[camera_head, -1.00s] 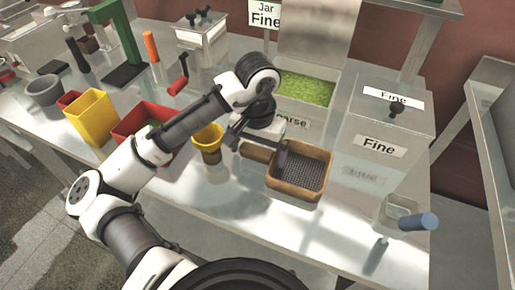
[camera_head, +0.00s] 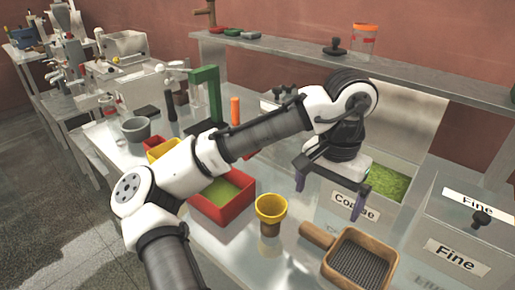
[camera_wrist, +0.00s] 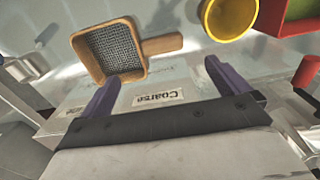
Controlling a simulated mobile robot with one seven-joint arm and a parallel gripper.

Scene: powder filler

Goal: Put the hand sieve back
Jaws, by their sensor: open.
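The hand sieve (camera_head: 360,264) has a square wooden frame, a dark mesh and a short wooden handle. It lies flat on the metal table, in front of the bin labelled Coarse. It also shows in the wrist view (camera_wrist: 112,50), with its handle pointing right. My gripper (camera_head: 328,194) is open and empty, raised above and behind the sieve, near the front of the Coarse bin. In the wrist view its two purple fingers (camera_wrist: 160,80) are spread apart, and the sieve is beyond them, not between them.
A yellow funnel-like cup (camera_head: 270,212) stands left of the sieve handle. A red bin (camera_head: 232,205) with green contents is further left. The Coarse bin (camera_head: 345,208) and Fine bin (camera_head: 455,255) stand behind and right. A shelf (camera_head: 430,82) runs along the back.

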